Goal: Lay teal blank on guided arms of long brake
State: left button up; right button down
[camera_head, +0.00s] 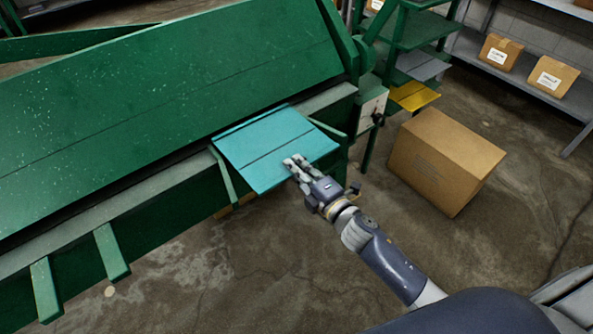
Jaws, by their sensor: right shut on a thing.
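The teal blank (272,148) is a flat sheet with a dark line across it. It lies at the front edge of the green long brake (180,85), near the brake's right end. Its far edge is close to the brake's grey bed edge. Green arms stick out from the brake: one (225,178) at the blank's left edge and one (328,128) by its right corner. Whether the blank rests fully on them is hard to tell. My right gripper (295,166) is shut on the blank's near right edge. My left gripper is out of view.
Two more green arms (111,252) (45,290) stick out at lower left. A cardboard box (445,160) stands on the concrete floor at right. A green rack with a yellow sheet (414,96) and a grey sheet (422,66) stands behind it. Shelves with small boxes (501,50) line the wall.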

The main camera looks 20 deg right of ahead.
pick_arm(q)
jog(key=shift+s+d+f, duration=0.1)
jog(key=shift+d+f, duration=0.15)
jog(key=shift+d, duration=0.05)
pick_arm(e)
notch_tip(320, 180, down, 2)
jog(key=shift+s+f+b, duration=0.15)
jog(key=shift+f+b, duration=0.55)
jog(key=c, duration=1.8)
grip_release()
jog(key=shift+f, duration=0.2)
pick_arm(q)
jog(key=shift+a+f, duration=0.1)
jog(key=shift+f, duration=0.45)
pick_arm(e)
jog(key=shift+o, duration=0.2)
jog(key=shift+r, duration=0.2)
pick_arm(q)
jog(key=shift+r, duration=0.1)
pick_arm(e)
jog(key=shift+r, duration=0.1)
